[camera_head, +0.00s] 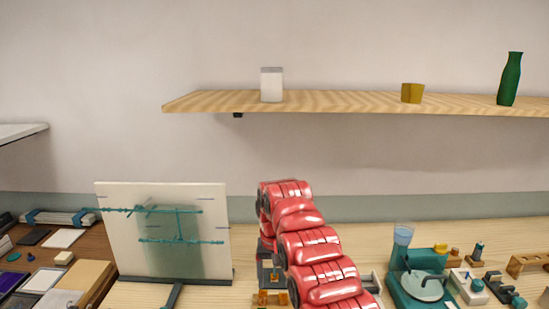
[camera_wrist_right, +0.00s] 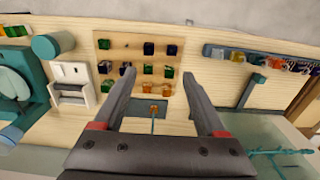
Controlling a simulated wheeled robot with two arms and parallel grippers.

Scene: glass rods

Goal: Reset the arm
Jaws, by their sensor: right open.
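My red right arm (camera_head: 315,250) rises from the bottom of the head view and bends over near the middle. Its gripper shows best in the right wrist view (camera_wrist_right: 160,85), where the two dark fingers are spread apart with nothing gripped between them. The fingers point over a wooden board (camera_wrist_right: 108,44) holding several small coloured blocks. A small orange item (camera_wrist_right: 154,106) and a thin stem show between the finger bases, apart from both fingers. In the head view the gripper is mostly hidden by the arm. My left gripper is in neither view.
A white panel (camera_head: 120,215) with teal rods stands left of the arm. Teal apparatus (camera_head: 412,285) and a beaker (camera_head: 403,234) stand to the right. A wooden shelf (camera_head: 330,101) bears a white container (camera_head: 271,85), a yellow block (camera_head: 412,93) and a green bottle (camera_head: 511,80).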

